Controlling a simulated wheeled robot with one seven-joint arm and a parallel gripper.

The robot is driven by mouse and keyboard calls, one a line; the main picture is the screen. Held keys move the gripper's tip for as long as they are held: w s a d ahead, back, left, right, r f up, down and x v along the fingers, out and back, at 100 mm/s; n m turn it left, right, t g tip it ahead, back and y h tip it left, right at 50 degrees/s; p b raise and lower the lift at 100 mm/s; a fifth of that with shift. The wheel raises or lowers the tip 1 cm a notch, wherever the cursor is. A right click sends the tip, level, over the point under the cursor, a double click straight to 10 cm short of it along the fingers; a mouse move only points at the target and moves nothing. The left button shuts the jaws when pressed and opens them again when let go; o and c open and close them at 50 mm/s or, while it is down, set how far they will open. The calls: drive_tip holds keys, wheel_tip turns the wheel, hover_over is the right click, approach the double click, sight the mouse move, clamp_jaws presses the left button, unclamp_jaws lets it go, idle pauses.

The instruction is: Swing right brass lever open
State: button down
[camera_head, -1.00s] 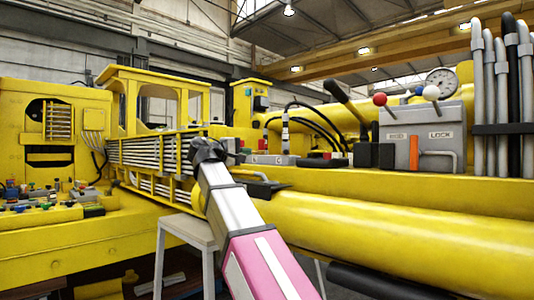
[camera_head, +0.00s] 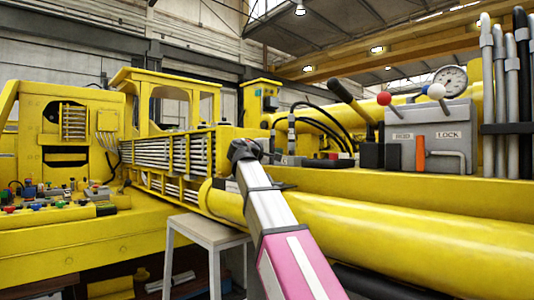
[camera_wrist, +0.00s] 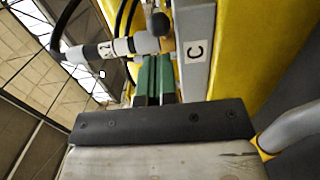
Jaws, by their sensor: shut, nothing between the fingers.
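My gripper (camera_wrist: 155,78) shows in the wrist view as two green fingers held together, shut and empty. They are beside a grey block (camera_wrist: 196,60) with a "C" label. I cannot clearly make out the right brass lever in either view.
A long yellow boom tube (camera_head: 430,225) runs below the fittings. To the right stand a grey panel marked LOCK (camera_head: 445,130), a black-handled lever (camera_head: 350,100) and a gauge (camera_head: 450,79). A white stool (camera_head: 208,233) stands at lower left. Black hoses (camera_head: 325,125) arch behind the fittings.

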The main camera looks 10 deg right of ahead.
sight(291, 153)
drive_tip(key=shift+s+d, duration=0.2)
drive_tip(key=shift+d, duration=0.6)
drive_tip(key=shift+s+d, duration=0.25)
drive_tip(key=shift+d, duration=0.4)
